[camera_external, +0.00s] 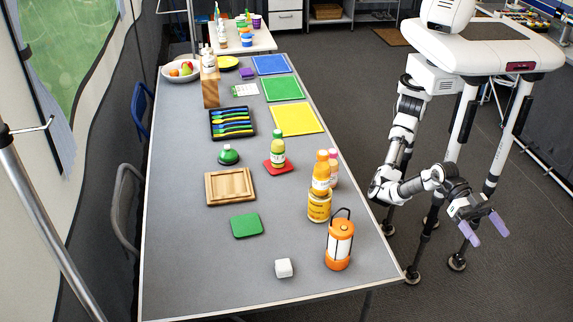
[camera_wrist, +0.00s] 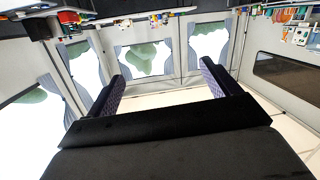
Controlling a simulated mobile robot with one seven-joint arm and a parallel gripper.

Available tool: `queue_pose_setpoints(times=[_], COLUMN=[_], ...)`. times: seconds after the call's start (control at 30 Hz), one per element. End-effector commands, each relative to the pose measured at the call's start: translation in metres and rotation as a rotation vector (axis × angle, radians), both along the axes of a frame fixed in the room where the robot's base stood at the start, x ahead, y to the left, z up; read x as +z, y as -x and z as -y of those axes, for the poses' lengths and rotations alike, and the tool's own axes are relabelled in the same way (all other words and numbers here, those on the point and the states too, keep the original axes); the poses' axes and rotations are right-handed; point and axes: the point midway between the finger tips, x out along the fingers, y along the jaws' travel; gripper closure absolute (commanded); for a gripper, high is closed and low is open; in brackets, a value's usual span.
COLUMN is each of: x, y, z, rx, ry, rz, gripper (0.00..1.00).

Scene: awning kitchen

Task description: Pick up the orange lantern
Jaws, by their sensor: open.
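The orange lantern (camera_external: 338,245) stands upright near the front right corner of the grey table. It has an orange top and base, a white middle and a dark handle loop on top. My gripper (camera_external: 485,230) is off the table's right side, well to the right of the lantern, with purple-tipped fingers apart and nothing between them. In the wrist view my gripper (camera_wrist: 165,85) shows its two fingers spread wide and empty. The lantern cannot be made out in the wrist view.
Close behind the lantern stands a yellow can (camera_external: 319,207) with an orange-capped bottle (camera_external: 321,175) above it. A white cube (camera_external: 284,268) lies to its left, and a green square (camera_external: 246,225) farther left. The grey table (camera_external: 200,270) is bare at front left. Floor separates my gripper from the table.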

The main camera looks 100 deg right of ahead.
Motion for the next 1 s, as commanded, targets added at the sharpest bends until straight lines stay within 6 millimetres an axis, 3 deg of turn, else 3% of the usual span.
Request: queue_pose_setpoints(times=[0.07,0.17,0.47,0.83,0.9,1.0], x=[-0.013,-0.024,0.047,0.113,0.11,0.097], y=[-0.006,-0.03,-0.133,-0.24,-0.269,-0.288], z=[-0.011,-0.013,0.009,0.064,0.091,0.119], rx=[-0.019,-0.111,-0.345,-0.624,-0.645,-0.596], ry=[0.153,0.315,0.359,0.372,0.481,0.629], rz=[-0.023,-0.074,-0.148,-0.22,-0.193,-0.141], gripper=[0.12,0.12,0.12,0.12,0.12,0.12])
